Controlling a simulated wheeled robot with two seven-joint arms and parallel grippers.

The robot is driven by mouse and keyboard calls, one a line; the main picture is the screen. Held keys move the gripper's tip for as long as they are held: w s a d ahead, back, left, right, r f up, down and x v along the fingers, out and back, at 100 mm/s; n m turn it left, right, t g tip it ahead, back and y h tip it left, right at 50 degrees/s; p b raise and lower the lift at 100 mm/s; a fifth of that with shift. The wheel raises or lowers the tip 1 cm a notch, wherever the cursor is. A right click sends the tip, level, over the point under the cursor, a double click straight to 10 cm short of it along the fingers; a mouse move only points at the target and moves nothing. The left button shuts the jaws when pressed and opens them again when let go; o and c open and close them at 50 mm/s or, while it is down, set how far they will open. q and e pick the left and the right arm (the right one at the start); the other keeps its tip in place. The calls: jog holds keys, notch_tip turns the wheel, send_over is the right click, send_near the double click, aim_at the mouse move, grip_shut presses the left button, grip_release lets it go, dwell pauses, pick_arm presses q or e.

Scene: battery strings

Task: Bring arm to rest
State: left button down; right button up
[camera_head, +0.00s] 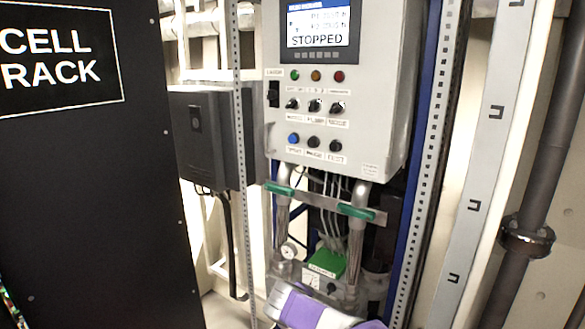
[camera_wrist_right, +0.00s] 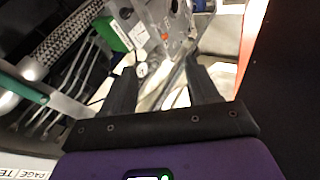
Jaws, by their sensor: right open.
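My right gripper (camera_wrist_right: 160,78) shows in the right wrist view as two dark fingers held apart, with nothing between them. Beyond the fingers are a green block (camera_wrist_right: 112,33), a pale metal plate and floor. A white and purple part of my arm (camera_head: 312,308) shows at the bottom of the head view, in front of the lower pipework under the control cabinet. The fingers cannot be made out in the head view. My left gripper is not in view.
A grey control cabinet (camera_head: 350,150) with a screen reading "STOPPED" stands in the middle. Below it are green-handled valves (camera_head: 357,211), hoses and a green box (camera_head: 327,263). A black panel marked "CELL RACK" (camera_head: 90,190) fills the left. A dark pipe (camera_head: 545,165) runs at the right.

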jog(key=s+d+f+m+g+y, duration=0.15)
jog(key=s+f, duration=0.25)
jog(key=f, duration=0.4)
jog(key=s+d+f+g+y, duration=0.15)
jog(key=s+f, duration=0.25)
jog(key=f, duration=0.4)
jog(key=s+d+f+m+g, duration=0.1)
jog(key=s+f+g, duration=0.2)
jog(key=f, duration=0.6)
jog(key=s+d+f+m+y, duration=0.1)
jog(key=s+f+m, duration=0.2)
jog(key=s, duration=0.4)
jog(key=s+d+f+m+g+y+b, duration=0.1)
jog(key=s+d+f+m, duration=0.1)
jog(key=s+f, duration=0.3)
jog(key=s+d+f+m, duration=0.1)
jog(key=s+f+m, duration=0.3)
jog(key=s, duration=0.6)
jog(key=shift+s+d+f+m+g+y, duration=0.2)
jog(key=shift+f+m+g+y, duration=0.15)
jog(key=shift+m, duration=0.2)
